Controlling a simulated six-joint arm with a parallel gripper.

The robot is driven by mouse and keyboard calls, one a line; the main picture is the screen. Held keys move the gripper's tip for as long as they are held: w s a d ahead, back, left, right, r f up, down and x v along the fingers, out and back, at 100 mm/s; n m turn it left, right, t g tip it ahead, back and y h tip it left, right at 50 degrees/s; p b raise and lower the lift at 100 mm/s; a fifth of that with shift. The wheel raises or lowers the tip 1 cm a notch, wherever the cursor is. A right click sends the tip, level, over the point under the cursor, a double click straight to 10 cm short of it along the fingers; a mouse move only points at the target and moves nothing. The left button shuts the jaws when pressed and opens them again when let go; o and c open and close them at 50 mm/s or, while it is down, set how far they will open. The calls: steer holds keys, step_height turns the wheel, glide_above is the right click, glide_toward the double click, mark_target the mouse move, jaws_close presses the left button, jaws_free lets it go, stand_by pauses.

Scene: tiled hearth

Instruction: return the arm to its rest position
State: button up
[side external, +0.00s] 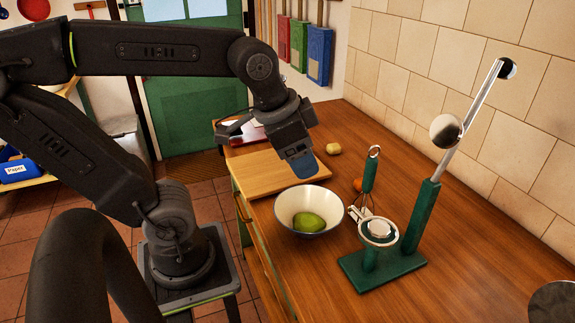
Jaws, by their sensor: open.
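My arm reaches in from the left over the wooden counter (440,270). My gripper (267,148) hangs at its end, open, with the fingers spread apart and nothing visible between them. It is above the wooden cutting board (262,178), just behind the white bowl (328,197). One finger, bluish at the tip, points down near the bowl's far rim. A green, smooth, oval fruit (309,222) lies in the bowl, apart from the gripper.
A green press (425,215) with a long raised metal lever stands right of the bowl. A green-handled utensil (370,177) is beside it, partly hiding an orange item (357,184). A small yellowish item (333,148) lies behind. A tiled wall (480,80) borders the counter.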

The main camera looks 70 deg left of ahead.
steer(key=s+f+n, duration=0.2)
steer(key=shift+s+d+f+n+t, duration=0.2)
steer(key=shift+s+n+t, duration=0.1)
steer(key=shift+s+t, duration=0.1)
